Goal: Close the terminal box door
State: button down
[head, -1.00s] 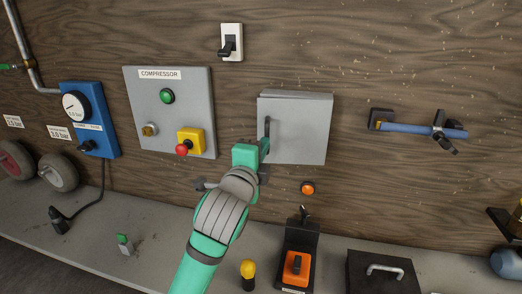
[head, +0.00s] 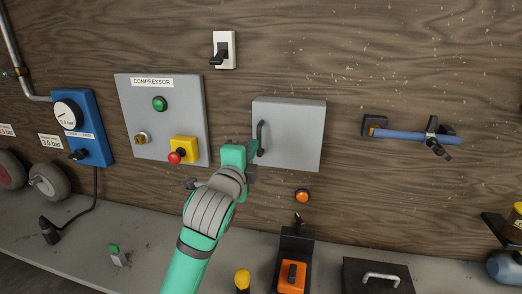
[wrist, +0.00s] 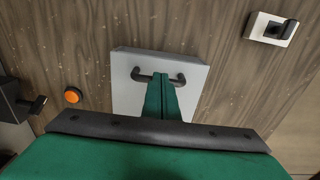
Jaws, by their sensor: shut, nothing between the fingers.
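The terminal box door (head: 295,135) is a light grey square panel on the wooden wall, with a black bar handle (head: 261,138) along its left edge. In the head view the door looks flush with its box, with no gap visible. My gripper (head: 256,147) is at the door's left edge by the handle. In the wrist view the door (wrist: 195,80) lies straight ahead, and the closed green fingers (wrist: 164,80) reach over the handle (wrist: 140,76). The fingers are together and hold nothing. I cannot tell whether they touch the door or handle.
The compressor panel (head: 165,100) with its yellow-based red button (head: 176,157) is close left of my gripper. A white switch (head: 223,50) is above and an orange button (head: 302,196) below the door. A blue-handled valve (head: 405,135) is to the right. Bare wall lies between.

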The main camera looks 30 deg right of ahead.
jog(key=shift+d, duration=0.1)
jog(key=w+a+v, duration=0.2)
jog(key=v, duration=1.2)
jog(key=s+a+f+n+t+y, duration=0.2)
jog(key=a+f+n+y, duration=0.15)
jog(key=f+n, duration=0.55)
jog(key=s+a+f+n+t+y, duration=0.2)
jog(key=a+f+n+y, duration=0.3)
jog(key=f, duration=0.6)
jog(key=s+a+f+n+t+y, duration=0.1)
jog(key=s+a+f+n+t, duration=0.15)
jog(key=f+n, duration=0.65)
jog(key=s+a+f+n+g+y, duration=0.25)
jog(key=s+a+f+n, duration=0.2)
jog(key=s+f, duration=0.75)
jog(key=s+a+f, duration=0.1)
jog(key=s+a, duration=0.1)
jog(key=s, duration=0.7)
jog(key=s+a+f+g, duration=0.1)
jog(key=s+a, duration=0.1)
jog(key=s, duration=0.7)
jog(key=shift+a+f+y, duration=0.2)
jog(key=shift+f+y, duration=0.05)
jog(key=shift+y, duration=0.15)
